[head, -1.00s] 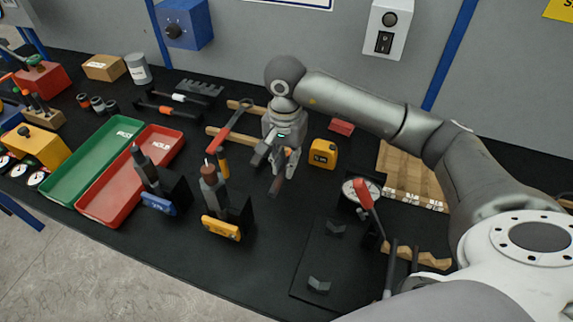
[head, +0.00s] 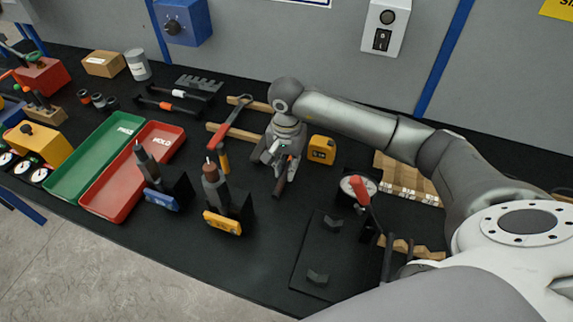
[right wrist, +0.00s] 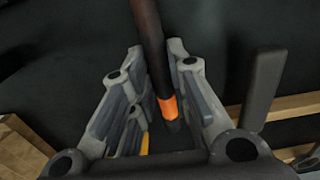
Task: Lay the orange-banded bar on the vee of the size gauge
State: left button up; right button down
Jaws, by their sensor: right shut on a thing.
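My right gripper (head: 280,165) is shut on a dark bar (head: 281,183) above the middle of the bench. In the right wrist view the bar (right wrist: 150,45) lies between the fingers of the gripper (right wrist: 160,90), with an orange band near its lower end. In the head view the bar is small and its band cannot be made out. A black plate (head: 305,253) with two grey vee blocks (head: 333,222) stands to the right and nearer; a round dial (head: 357,187) with a red lever is behind it. Which part is the size gauge is not labelled. My left gripper is not in view.
Blue-labelled (head: 160,199) and yellow-labelled (head: 222,222) holders stand left of the gripper. A yellow tape measure (head: 321,149) is close on its right. Red (head: 108,205) and green (head: 62,185) trays lie at left. The bench between yellow-labelled holder and plate is clear.

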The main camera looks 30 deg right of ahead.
jog(key=c, duration=1.4)
grip_release()
jog(key=shift+o, duration=0.2)
